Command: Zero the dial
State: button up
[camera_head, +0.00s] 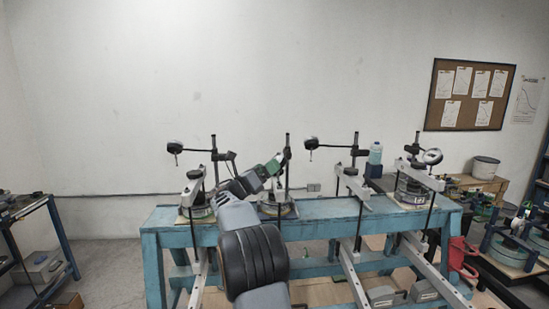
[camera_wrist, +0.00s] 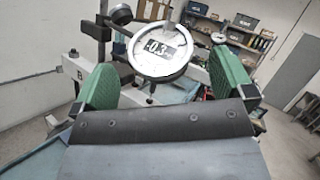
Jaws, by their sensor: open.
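A round dial gauge (camera_wrist: 160,48) with a pale rim and a dark digital display faces my wrist camera. Its display seems to read about -0.3, though the digits are small. My gripper (camera_wrist: 164,72) is open, with one green finger pad on each side of the view and the dial seen between and beyond them. No contact with the dial shows. In the head view my gripper (camera_head: 268,168) is above the blue bench, close to a dark upright post.
The blue bench (camera_head: 325,208) carries several lever frames with upright posts and long arms reaching forward. A bottle (camera_head: 375,153) stands at the back. A blue shelf (camera_head: 62,235) is at the left, and more equipment crowds the right. A frame part marked B (camera_wrist: 80,72) is at left.

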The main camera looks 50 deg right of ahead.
jog(key=shift+p+x, duration=0.6)
jog(key=shift+x, duration=1.5)
